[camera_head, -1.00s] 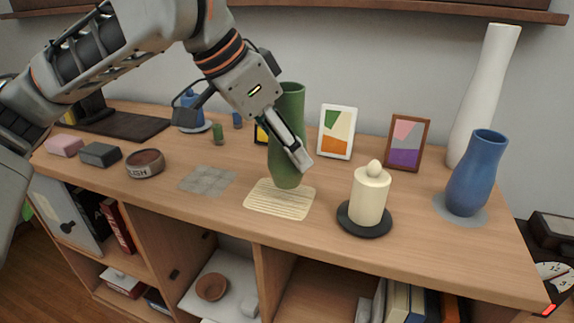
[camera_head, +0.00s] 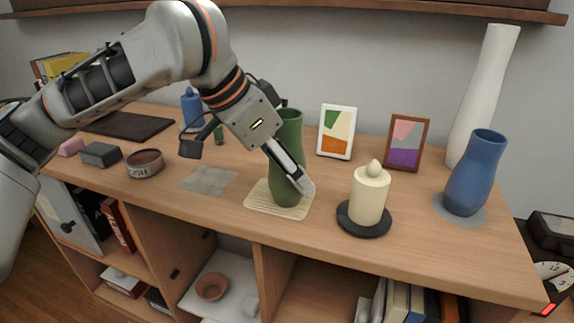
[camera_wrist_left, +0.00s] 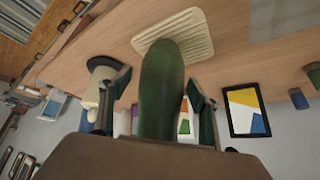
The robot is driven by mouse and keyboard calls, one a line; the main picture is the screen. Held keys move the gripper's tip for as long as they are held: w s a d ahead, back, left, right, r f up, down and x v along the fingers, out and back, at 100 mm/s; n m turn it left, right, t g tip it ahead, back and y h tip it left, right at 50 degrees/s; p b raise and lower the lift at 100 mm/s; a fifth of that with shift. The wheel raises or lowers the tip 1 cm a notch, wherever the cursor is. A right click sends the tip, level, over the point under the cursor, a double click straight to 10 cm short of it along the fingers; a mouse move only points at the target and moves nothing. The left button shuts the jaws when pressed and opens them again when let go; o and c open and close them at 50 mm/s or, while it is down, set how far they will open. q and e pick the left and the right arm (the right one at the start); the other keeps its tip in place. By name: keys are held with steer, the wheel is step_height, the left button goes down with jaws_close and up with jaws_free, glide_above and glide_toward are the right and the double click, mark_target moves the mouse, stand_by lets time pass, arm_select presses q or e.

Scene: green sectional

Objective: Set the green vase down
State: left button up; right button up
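The green vase (camera_head: 288,165) stands upright on the woven tan mat (camera_head: 254,197), with its base seemingly resting on it. My left gripper (camera_head: 298,186) reaches down around the vase, one finger in front of its lower body. In the left wrist view, the vase (camera_wrist_left: 162,90) stands between the two fingers of my left gripper (camera_wrist_left: 159,78). A narrow gap shows between the vase and the left-hand finger, and a slimmer one at the other, so the gripper looks slightly open. The far finger is hidden in the head view. My right gripper is not in view.
A cream candle (camera_head: 370,194) on a black dish (camera_head: 364,227) stands close right of the mat. A white frame (camera_head: 336,131) and a brown frame (camera_head: 407,143) stand behind. A blue vase (camera_head: 475,175) is at right. A grey tile mat (camera_head: 208,180) lies bare at left.

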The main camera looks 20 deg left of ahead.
arm_select(q)
steer(key=shift+r, duration=0.3)
steer(key=v, duration=1.1)
steer(key=shift+s+a+r, duration=0.2)
steer(key=shift+s, duration=0.1)
